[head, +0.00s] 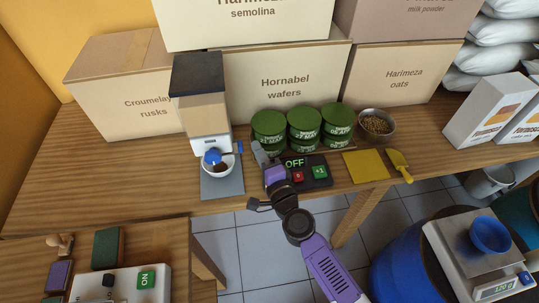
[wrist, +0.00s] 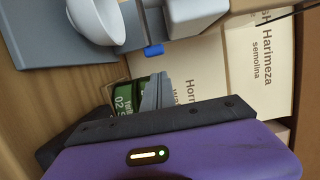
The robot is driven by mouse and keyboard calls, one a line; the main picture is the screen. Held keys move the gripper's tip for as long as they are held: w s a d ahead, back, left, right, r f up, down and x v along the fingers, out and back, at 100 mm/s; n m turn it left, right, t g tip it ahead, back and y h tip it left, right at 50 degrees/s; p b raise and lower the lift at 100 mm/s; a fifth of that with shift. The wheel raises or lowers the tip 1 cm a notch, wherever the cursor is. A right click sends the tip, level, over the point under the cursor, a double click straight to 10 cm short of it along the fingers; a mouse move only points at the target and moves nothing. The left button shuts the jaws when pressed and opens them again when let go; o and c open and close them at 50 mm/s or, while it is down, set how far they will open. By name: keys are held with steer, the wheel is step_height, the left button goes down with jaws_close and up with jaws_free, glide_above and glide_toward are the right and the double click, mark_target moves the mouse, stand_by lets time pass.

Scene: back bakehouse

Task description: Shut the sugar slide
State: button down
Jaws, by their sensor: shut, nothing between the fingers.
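The sugar dispenser (head: 205,100) stands on the bench at the left, with a dark lid, a tan hopper and a white lower part. A blue tab (head: 240,146), seemingly its slide, sticks out on its right side; a blue tab also shows in the wrist view (wrist: 153,50). A rounder blue part (head: 212,156) sits at its front. A white bowl (head: 232,175) with brown contents stands under it; the bowl also shows in the wrist view (wrist: 97,22). My gripper (head: 259,153) is shut and empty, just right of the blue tab, apparently apart from it.
Green tins (head: 304,128) stand behind my gripper. A dark button panel (head: 318,172) lies beside it, with a yellow mat (head: 365,166), a yellow scoop (head: 400,165) and a metal bowl (head: 375,125) further right. Cartons (head: 285,85) line the back. The bench's left end is clear.

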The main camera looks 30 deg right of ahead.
steer(key=shift+w+a, duration=0.2)
steer(key=shift+a, duration=0.3)
steer(key=shift+w+a, duration=0.15)
steer(key=shift+a, duration=0.3)
